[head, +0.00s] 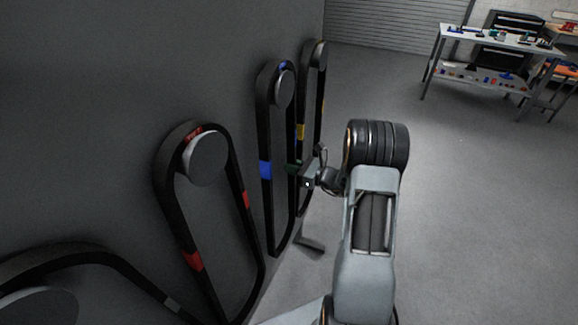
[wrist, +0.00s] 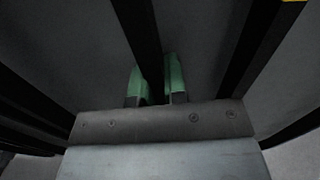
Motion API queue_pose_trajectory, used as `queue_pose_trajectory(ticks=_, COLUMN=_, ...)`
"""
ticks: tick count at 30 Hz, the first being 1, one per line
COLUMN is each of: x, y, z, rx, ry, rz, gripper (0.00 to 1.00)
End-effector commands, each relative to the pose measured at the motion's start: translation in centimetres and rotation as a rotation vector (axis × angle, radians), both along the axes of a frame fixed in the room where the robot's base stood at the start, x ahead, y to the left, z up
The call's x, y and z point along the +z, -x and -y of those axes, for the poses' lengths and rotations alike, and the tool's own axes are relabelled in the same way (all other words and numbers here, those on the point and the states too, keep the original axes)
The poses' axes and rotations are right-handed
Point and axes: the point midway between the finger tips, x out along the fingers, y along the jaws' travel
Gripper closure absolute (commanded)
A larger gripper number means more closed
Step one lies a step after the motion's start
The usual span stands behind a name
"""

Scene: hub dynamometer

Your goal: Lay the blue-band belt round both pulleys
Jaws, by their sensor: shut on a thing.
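The blue-band belt (head: 265,169) is a long black loop hanging from a round grey hub (head: 285,90) on the dark wall. Blue bands show at its top and on its left strand. My gripper (head: 293,170) is at the belt's right strand, about halfway down. In the wrist view its green fingers (wrist: 158,80) are shut on a black strand (wrist: 146,45) that runs up between them. The belt's top still lies over the hub. I cannot make out a pair of pulleys for this belt in either view.
A red-band belt (head: 194,261) hangs to the left, and a yellow-band belt (head: 301,132) hangs close behind on the right. Another belt (head: 100,257) is at lower left. Open floor lies to the right, with a workbench (head: 495,40) far back.

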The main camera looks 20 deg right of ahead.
Motion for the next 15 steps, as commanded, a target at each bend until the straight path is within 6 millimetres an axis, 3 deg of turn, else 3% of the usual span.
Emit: queue_pose_trajectory(ticks=15, x=0.1, y=3.3, z=3.1, rx=-0.002, ry=-0.002, rz=0.001, gripper=1.00)
